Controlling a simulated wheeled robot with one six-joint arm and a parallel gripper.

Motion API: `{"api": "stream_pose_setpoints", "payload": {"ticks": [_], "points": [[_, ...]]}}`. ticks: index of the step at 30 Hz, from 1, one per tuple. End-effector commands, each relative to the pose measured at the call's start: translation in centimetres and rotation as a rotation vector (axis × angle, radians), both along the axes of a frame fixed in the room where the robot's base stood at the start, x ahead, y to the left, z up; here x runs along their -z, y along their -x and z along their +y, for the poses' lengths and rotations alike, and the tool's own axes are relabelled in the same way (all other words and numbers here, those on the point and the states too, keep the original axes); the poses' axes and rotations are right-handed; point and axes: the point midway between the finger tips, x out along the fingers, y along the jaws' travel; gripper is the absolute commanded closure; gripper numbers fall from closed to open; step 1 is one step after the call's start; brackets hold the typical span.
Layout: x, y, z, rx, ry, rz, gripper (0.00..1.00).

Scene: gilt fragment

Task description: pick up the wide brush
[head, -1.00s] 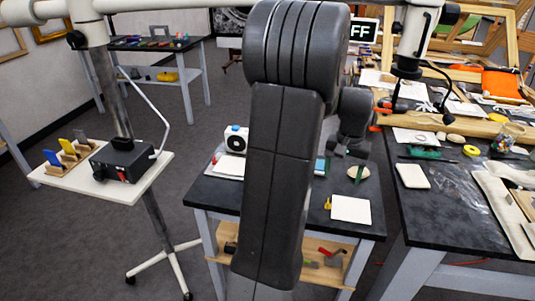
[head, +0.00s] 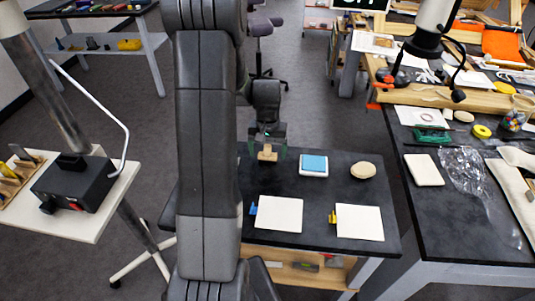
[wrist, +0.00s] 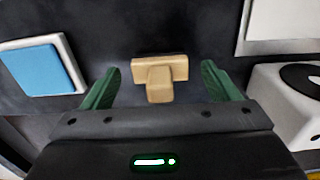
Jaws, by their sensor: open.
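A tan, T-shaped wooden thing (wrist: 160,70), which I take to be the wide brush, shows in the wrist view over the dark table top. It also shows in the head view (head: 267,154) at the table's left side. My gripper (wrist: 160,82) is open, with one green finger on each side of the brush and a gap to both. In the head view my gripper (head: 267,140) is just above the brush. Any bristles are hidden or too small to tell. The exact height of the fingers over the table is unclear.
A blue-topped white pad (head: 313,165) and a round beige stone-like thing (head: 363,170) lie right of the brush. Two white cards (head: 360,222) lie nearer. In the wrist view a white box with a black disc (wrist: 290,95) stands close by the right finger.

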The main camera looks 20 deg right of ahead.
Motion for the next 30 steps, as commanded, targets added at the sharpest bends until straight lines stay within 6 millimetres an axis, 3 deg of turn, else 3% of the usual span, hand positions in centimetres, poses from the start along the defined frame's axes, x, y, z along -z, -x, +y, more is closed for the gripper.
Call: {"api": "stream_pose_setpoints", "payload": {"ticks": [4, 12, 13, 20, 30], "points": [[1.4, 0.0, 0.0, 0.000, 0.000, 0.000, 0.18], [1.8, 0.0, 0.0, 0.000, 0.001, -0.002, 0.18], [1.8, 0.0, 0.0, 0.000, 0.001, -0.002, 0.20], [1.8, -0.1, 0.0, 0.000, 0.001, -0.002, 0.65], [1.3, -0.1, -0.1, 0.000, 0.002, -0.003, 0.67]]}}
